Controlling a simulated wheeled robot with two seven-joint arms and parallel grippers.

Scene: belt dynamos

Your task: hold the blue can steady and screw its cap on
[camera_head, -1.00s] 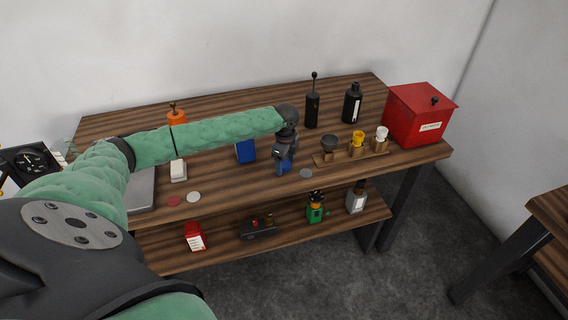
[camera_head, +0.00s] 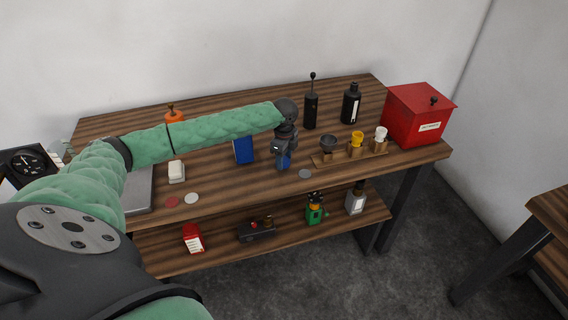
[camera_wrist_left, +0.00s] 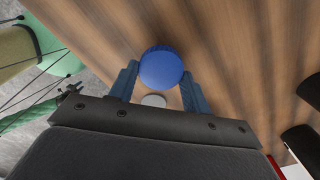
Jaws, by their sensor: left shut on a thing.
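My left gripper (camera_head: 284,154) comes down over the table and is shut on the blue can (camera_head: 284,161), which shows as a small blue patch below the fingers. In the left wrist view the can is a round blue shape (camera_wrist_left: 162,67) seen from its end, between the two fingertips (camera_wrist_left: 160,84). Whether it touches the tabletop is hard to tell. A grey disc (camera_head: 305,174) lies flat just right of it; a red disc (camera_head: 172,202) and a white disc (camera_head: 191,199) lie at the front left. Which is the can's cap I cannot tell. My right gripper is out of view.
A blue block-like item (camera_head: 243,150) stands left of the gripper. A wooden rack (camera_head: 350,157) with small cups is to the right, then a red box (camera_head: 419,115). A lower shelf (camera_head: 280,233) holds several items.

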